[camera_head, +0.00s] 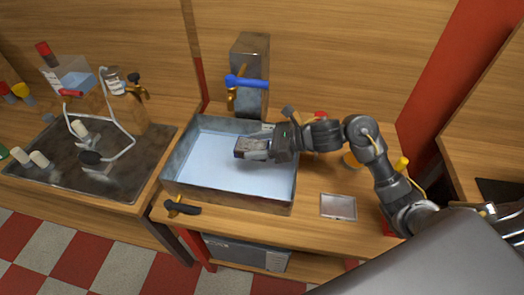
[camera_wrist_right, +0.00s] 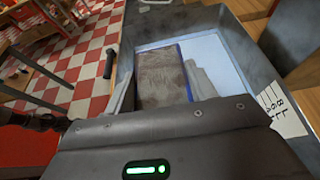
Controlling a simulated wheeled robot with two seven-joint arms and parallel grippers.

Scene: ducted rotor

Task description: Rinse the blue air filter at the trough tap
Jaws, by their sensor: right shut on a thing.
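The air filter (camera_head: 249,148) is a flat block with a grey-brown, dirty-looking face; its blue edge shows in the right wrist view (camera_wrist_right: 187,75). My right gripper (camera_head: 268,146) is shut on it and holds it over the trough (camera_head: 228,195), at the trough's right part. The trough is a grey metal basin with a pale blue inside. The tap (camera_head: 232,95), brass with a blue lever (camera_head: 246,82), is on a grey post behind the trough. The filter is in front of the tap, slightly to its right. I cannot make out running water. My left gripper is not in view.
A black-handled valve (camera_head: 183,207) sits at the trough's front left. A small grey framed plate (camera_head: 339,206) lies on the bench to the right. A dark sink tray (camera_head: 90,165) with a bent pipe stands on the left counter.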

